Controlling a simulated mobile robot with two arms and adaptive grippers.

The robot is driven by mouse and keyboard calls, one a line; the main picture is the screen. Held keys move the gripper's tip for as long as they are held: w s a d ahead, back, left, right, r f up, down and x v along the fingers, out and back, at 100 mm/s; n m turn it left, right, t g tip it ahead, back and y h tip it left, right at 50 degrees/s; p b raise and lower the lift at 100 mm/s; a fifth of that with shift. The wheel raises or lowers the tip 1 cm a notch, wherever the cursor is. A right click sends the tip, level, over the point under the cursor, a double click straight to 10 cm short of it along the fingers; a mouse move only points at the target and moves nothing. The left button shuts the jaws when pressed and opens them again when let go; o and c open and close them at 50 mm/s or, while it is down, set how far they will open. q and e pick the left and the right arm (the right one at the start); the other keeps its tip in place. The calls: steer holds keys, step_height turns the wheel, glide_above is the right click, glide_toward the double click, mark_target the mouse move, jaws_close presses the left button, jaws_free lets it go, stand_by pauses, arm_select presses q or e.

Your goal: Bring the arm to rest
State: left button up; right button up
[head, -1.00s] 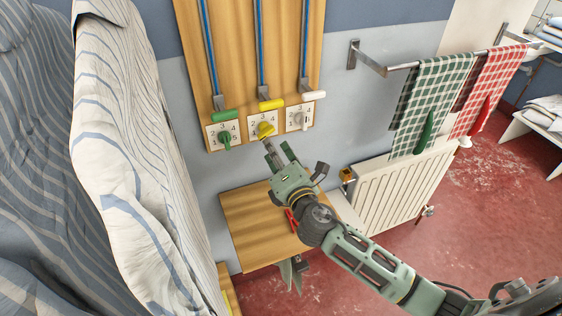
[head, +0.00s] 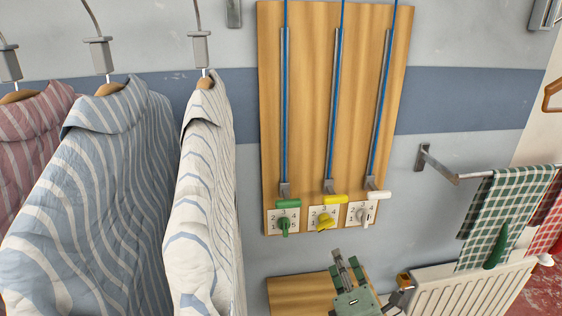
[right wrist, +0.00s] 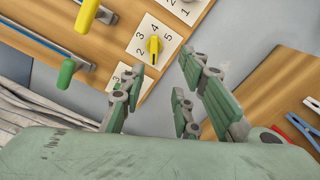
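My right gripper (head: 346,262) is in the lower part of the head view, below the wooden board (head: 310,110) and apart from it. Its fingers are spread with nothing between them; they also show in the right wrist view (right wrist: 163,70). The yellow knob (head: 325,221) sits on its numbered plate above the gripper, clear of the fingers. The green knob (head: 283,225) is left of it and the white knob (head: 367,216) right. In the right wrist view the yellow knob (right wrist: 153,46) lies beyond the fingers. My left gripper is not in view.
A wooden shelf (head: 290,292) is below the board. Striped shirts (head: 205,200) hang close on the left. A radiator (head: 470,290), a towel rail (head: 455,175) and a green checked towel (head: 500,215) are on the right. Red and blue clips (right wrist: 303,130) lie on the wood.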

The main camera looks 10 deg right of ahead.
steer(key=s+d+f+m+g+h, duration=0.2)
steer(key=s+f+m+g, duration=0.2)
steer(key=s+f+m, duration=0.25)
steer(key=s+d+f+m+g+h, duration=0.1)
steer(key=s+d+f+m+g, duration=0.3)
steer(key=s+m, duration=0.4)
steer(key=s+a+f+m+g+y, duration=0.2)
steer(key=s+a+m+g, duration=0.1)
steer(key=s, duration=0.5)
steer(key=s+a+f+m+g+y, duration=0.1)
steer(key=s+a+f+m+g, duration=0.25)
steer(key=s, duration=0.45)
step_height(320, 180, down, 27)
steer(key=g+b, duration=0.1)
steer(key=b, duration=0.1)
steer(key=s+d+f, duration=0.2)
steer(key=s+f, duration=0.7)
steer(key=s+d+f+g, duration=0.1)
steer(key=s+f, duration=0.7)
steer(key=shift+s+d+f+b, duration=0.35)
steer(key=shift+b, duration=0.1)
